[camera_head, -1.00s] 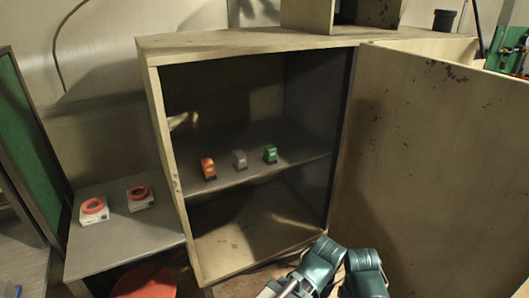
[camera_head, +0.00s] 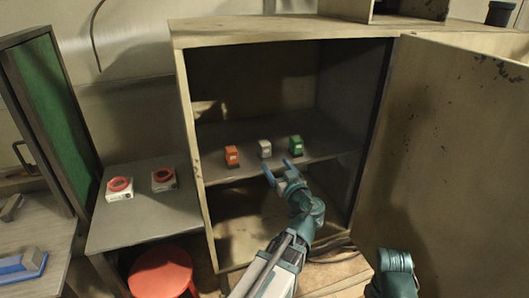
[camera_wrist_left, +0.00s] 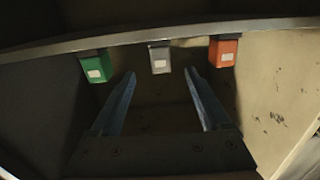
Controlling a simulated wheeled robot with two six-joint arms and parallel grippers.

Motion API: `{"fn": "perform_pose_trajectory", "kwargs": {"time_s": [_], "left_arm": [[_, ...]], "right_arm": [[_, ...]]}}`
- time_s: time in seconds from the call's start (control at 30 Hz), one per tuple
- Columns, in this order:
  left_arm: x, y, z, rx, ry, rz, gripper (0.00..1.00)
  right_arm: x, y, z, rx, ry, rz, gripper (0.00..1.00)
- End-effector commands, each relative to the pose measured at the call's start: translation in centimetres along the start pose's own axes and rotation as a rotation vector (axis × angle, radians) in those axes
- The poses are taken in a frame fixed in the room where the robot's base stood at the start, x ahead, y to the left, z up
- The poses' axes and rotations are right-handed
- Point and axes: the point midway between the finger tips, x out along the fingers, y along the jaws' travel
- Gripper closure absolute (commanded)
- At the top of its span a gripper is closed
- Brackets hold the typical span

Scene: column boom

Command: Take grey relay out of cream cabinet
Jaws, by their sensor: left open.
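The cream cabinet (camera_head: 193,130) stands with its door open to the right. The grey relay (camera_head: 265,149) stands upright on its middle shelf (camera_head: 325,143), between an orange relay and a green relay. It also shows in the left wrist view (camera_wrist_left: 160,59), at the top middle, in line with the gap between the fingers. My left gripper (camera_head: 278,166) is open and empty in front of the shelf, just short of the grey and green relays and touching none. Its two fingers (camera_wrist_left: 160,76) are spread in the left wrist view. My right gripper is out of view; only my right arm shows.
The orange relay (camera_head: 232,156) and green relay (camera_head: 296,145) stand close on either side. The open door (camera_head: 455,160) bounds the right. A side table (camera_head: 150,220) holds two boxes with red rings; a red stool (camera_head: 161,273) stands below.

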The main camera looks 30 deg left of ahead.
Motion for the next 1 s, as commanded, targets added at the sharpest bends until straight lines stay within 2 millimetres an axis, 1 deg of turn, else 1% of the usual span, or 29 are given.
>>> {"fn": "perform_pose_trajectory", "kwargs": {"time_s": [0.1, 0.2, 0.27, 0.37, 0.5, 0.6, 0.7, 0.8, 1.0], "left_arm": [[0.3, 0.0, -0.6, -0.015, 0.029, 0.009, 0.20], [0.5, 0.0, -0.7, -0.018, 0.032, 0.010, 0.20], [1.0, 0.1, -0.7, -0.018, 0.031, 0.009, 0.20], [2.7, 0.2, -0.7, -0.017, 0.031, 0.006, 0.20], [5.5, 0.2, -0.8, -0.017, 0.030, 0.006, 0.20], [7.1, 0.2, -0.9, -0.017, 0.030, 0.007, 0.20], [8.2, 0.2, -0.9, -0.016, 0.029, 0.007, 0.20], [8.8, 0.1, -0.9, -0.016, 0.029, 0.008, 0.20], [9.0, 0.1, -0.9, -0.016, 0.029, 0.009, 0.20]], "right_arm": [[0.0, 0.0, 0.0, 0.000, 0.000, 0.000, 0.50], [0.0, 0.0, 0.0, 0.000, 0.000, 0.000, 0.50], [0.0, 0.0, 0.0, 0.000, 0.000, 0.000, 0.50], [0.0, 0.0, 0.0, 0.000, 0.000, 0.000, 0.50], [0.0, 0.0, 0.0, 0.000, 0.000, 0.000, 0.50], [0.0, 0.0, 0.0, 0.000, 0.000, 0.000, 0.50], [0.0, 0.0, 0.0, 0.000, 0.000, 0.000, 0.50], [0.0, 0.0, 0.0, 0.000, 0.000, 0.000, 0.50], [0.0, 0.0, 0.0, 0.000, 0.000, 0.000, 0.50]]}}
